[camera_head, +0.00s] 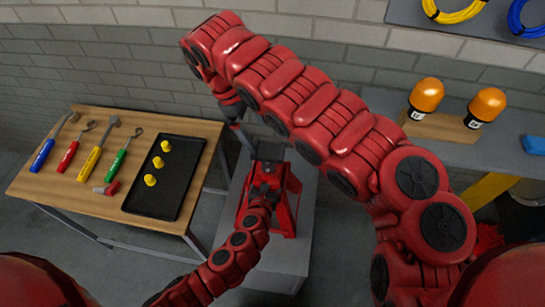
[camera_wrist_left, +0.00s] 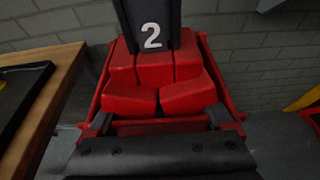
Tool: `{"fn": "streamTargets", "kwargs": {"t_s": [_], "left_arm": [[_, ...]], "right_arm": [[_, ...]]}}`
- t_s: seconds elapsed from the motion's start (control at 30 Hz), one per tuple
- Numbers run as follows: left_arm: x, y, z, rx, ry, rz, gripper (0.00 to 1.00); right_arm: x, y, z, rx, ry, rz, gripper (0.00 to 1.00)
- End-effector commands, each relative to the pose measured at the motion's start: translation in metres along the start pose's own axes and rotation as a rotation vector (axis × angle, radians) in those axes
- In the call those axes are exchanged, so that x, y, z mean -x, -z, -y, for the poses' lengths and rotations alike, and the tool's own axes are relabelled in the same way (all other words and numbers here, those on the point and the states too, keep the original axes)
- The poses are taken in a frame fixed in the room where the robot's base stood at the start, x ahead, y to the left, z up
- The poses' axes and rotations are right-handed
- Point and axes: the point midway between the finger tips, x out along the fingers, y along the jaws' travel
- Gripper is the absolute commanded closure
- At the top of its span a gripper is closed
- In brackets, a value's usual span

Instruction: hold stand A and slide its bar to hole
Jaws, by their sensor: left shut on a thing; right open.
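A red stand (camera_head: 285,205) with sloping legs stands upright on a grey bench in the middle of the head view. A dark bar (camera_head: 268,150) rises from its top. In the left wrist view the bar (camera_wrist_left: 151,25) carries a white "2", above the red stand (camera_wrist_left: 108,85). No letter A is readable. My left gripper (camera_head: 263,188) is shut on the stand from the near side; its fingertips are mostly hidden. My right gripper (camera_head: 236,118) is open and empty, pointing down just left of the bar's top, seemingly apart from it.
A wooden table (camera_head: 60,190) at left holds several hand tools and a black tray (camera_head: 175,190) with yellow pieces. A grey bench (camera_head: 375,100) at back right bears two orange-topped items (camera_head: 427,95) on a wooden block. My right arm spans the space above the stand.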

Motion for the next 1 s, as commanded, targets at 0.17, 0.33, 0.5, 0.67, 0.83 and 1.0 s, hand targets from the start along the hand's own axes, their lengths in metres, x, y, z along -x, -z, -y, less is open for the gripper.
{"fn": "streamTargets", "kwargs": {"t_s": [0.17, 0.33, 0.5, 0.67, 0.83, 1.0], "left_arm": [[0.0, 0.0, 0.0, 0.0, 0.001, 0.001, 1.0], [0.0, 0.0, 0.0, 0.0, 0.001, 0.001, 1.0], [0.0, 0.0, 0.0, 0.0, 0.001, 0.001, 1.0], [0.0, -0.001, 0.0, 0.0, 0.0, 0.001, 1.0], [0.0, -0.001, 0.0, 0.0, 0.0, 0.001, 1.0], [0.0, -0.001, 0.0, 0.0, 0.0, 0.001, 1.0]], "right_arm": [[-0.009, 0.0, 0.0, 0.057, -0.011, 0.013, 0.0], [-0.04, -0.001, 0.001, 0.056, -0.007, 0.017, 0.0], [-0.076, -0.001, 0.001, 0.055, -0.007, 0.017, 0.0], [-0.102, -0.001, 0.0, 0.054, -0.008, 0.013, 0.0], [-0.117, -0.001, -0.001, 0.053, -0.01, 0.012, 0.0], [-0.119, -0.001, -0.001, 0.054, -0.011, 0.011, 0.0]]}}
